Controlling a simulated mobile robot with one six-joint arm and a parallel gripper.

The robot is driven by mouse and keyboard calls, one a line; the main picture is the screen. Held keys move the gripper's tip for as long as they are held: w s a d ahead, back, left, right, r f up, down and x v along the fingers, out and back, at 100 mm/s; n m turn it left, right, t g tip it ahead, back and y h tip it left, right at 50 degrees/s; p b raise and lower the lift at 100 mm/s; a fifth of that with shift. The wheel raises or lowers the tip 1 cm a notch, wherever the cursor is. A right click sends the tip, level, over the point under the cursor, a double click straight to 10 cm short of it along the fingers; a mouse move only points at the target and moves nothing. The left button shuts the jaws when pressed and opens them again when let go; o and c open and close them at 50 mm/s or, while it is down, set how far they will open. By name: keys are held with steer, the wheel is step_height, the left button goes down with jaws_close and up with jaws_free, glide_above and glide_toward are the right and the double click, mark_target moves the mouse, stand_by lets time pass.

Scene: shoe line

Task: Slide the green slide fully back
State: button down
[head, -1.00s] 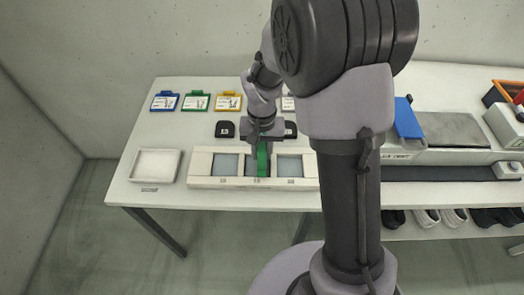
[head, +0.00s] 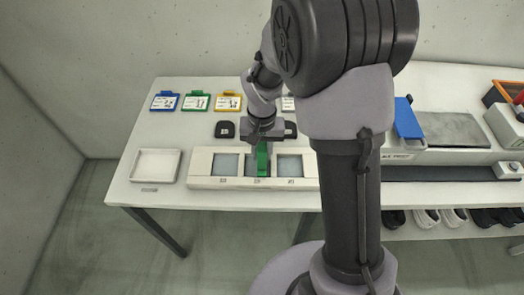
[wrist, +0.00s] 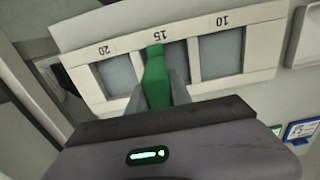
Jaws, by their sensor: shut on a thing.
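The green slide (head: 262,160) is an upright green piece in the middle window of the white three-window frame (head: 200,163). It also shows in the wrist view (wrist: 155,62), at the window labelled 15. My gripper (head: 263,151) is above the frame, with its fingers shut on the green slide. In the wrist view one grey finger of my gripper (wrist: 157,92) lies on each side of it. The gripper body hides the slide's near part in the wrist view. The frame also shows in the wrist view (wrist: 262,75), with labels 20, 15 and 10.
A white tray (head: 157,165) stands left of the frame. Behind are blue (head: 165,101), green (head: 196,101) and yellow (head: 228,101) tagged cards and a black pad (head: 225,129). A machine with a blue flap (head: 407,118) is to the right.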

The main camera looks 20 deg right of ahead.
stand_by(0.3)
steer(key=w+a, duration=0.2)
steer(key=a, duration=0.4)
steer(key=w+a+p, duration=0.1)
steer(key=w+a, duration=0.1)
steer(key=a, duration=0.4)
steer(key=w+a+p, duration=0.1)
steer(key=w+a, duration=0.1)
steer(key=a, duration=0.4)
steer(key=shift+a, duration=0.35)
steer(key=shift+r, duration=0.1)
steer(key=c, duration=1.2)
jaws_free()
steer(key=shift+a, duration=0.2)
steer(key=shift+o, duration=0.2)
steer(key=shift+d, duration=0.1)
step_height(320, 180, up, 17)
steer(key=p, duration=0.6)
steer(key=shift+r, duration=0.15)
